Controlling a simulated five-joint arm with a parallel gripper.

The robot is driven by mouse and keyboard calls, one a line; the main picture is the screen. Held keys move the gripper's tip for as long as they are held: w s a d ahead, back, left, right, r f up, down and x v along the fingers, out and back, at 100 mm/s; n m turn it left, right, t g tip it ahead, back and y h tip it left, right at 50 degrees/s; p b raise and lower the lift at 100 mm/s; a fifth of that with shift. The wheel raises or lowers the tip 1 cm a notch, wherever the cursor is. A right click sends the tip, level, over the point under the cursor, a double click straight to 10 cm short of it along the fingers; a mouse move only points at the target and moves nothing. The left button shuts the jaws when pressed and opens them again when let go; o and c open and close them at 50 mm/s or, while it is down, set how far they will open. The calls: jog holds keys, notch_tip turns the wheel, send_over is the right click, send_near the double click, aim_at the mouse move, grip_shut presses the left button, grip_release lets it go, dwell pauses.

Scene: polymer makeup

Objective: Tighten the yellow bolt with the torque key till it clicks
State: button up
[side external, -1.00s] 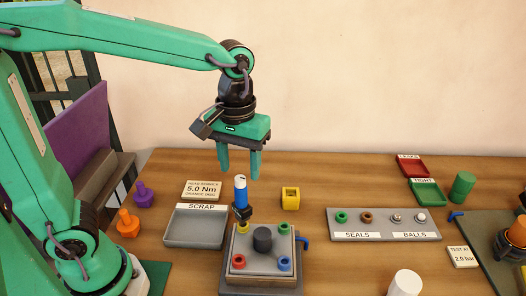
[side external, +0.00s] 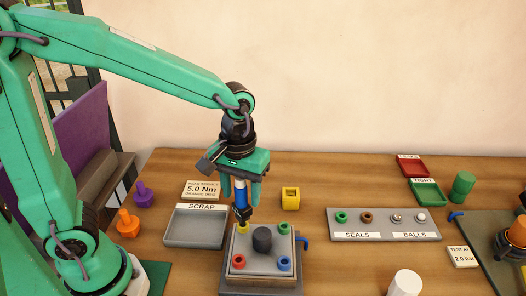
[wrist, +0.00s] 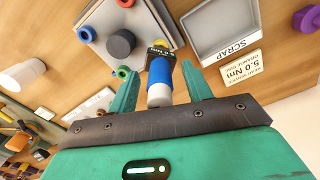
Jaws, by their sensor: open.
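The torque key (side external: 241,196), blue with a white top and a black lower end, stands upright over the yellow bolt (side external: 243,227) at the back left corner of the grey block (side external: 262,270). My gripper (side external: 240,205) is open, pointing down, with one finger on each side of the key. In the wrist view the key (wrist: 159,72) sits between the two spread fingers, with a gap visible on both sides. The yellow bolt is mostly hidden behind the key's black end there.
Red (side external: 238,262), blue (side external: 284,264) and green (side external: 283,229) bolts and a black cylinder (side external: 262,239) are on the block. The scrap tray (side external: 195,241) is close on the left. A yellow square piece (side external: 290,198) stands behind right. The seals and balls tray (side external: 384,225) is farther right.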

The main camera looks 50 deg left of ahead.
jog(key=shift+c, duration=0.4)
grip_shut()
jog(key=shift+m, duration=0.9)
jog(key=shift+m, duration=0.9)
